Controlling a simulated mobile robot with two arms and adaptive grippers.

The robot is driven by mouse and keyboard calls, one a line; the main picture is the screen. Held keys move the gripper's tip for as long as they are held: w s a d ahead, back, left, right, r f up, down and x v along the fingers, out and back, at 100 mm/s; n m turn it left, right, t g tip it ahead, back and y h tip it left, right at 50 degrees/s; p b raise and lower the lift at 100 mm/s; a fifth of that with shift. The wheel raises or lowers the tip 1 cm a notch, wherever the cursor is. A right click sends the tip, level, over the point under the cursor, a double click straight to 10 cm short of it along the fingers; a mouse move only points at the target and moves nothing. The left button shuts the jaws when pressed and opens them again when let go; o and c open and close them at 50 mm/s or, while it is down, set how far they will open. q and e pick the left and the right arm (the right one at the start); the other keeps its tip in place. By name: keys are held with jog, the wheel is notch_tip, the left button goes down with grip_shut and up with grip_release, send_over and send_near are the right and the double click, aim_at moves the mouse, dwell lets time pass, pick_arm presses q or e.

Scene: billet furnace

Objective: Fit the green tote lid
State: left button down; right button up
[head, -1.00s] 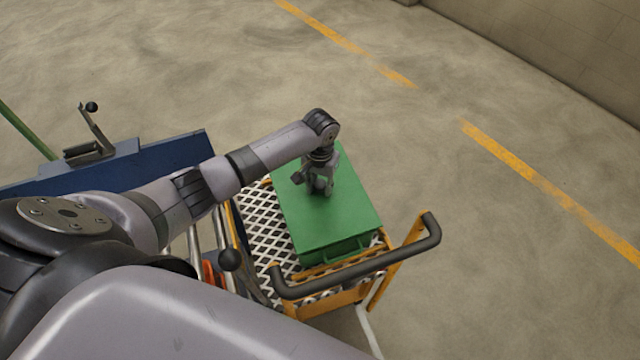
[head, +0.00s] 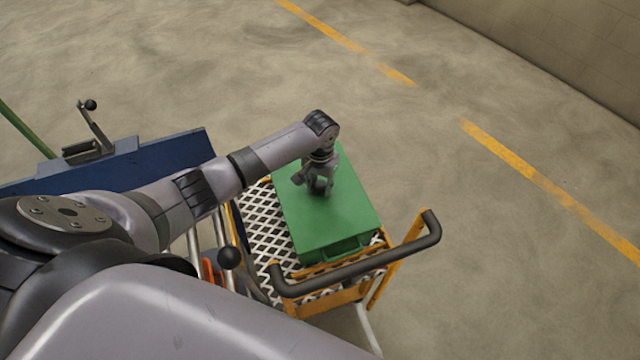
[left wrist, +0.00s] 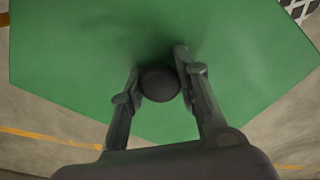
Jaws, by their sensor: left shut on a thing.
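The green tote lid (head: 330,215) is a flat green panel lying over the green tote (head: 345,251) on an orange cart. In the head view I cannot tell whether it is fully seated. My left gripper (head: 320,191) is above the lid and shut on its dark round knob. In the left wrist view the two fingers of the left gripper (left wrist: 158,85) press on both sides of the black knob (left wrist: 159,84), with the green lid (left wrist: 70,60) filling most of the picture. My right gripper is not in view.
The cart has a white mesh deck (head: 262,214) and a black push handle (head: 360,268) at its near side. A blue bench (head: 170,155) with a metal lever (head: 95,132) stands to the left. The concrete floor beyond and to the right is clear.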

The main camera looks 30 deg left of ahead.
pick_arm(q)
jog(key=shift+f, duration=0.2)
dwell(0.3)
jog(key=c, duration=1.1)
grip_release()
jog(key=shift+r, duration=0.2)
notch_tip(320, 180, up, 12)
jog(key=shift+f, duration=0.15)
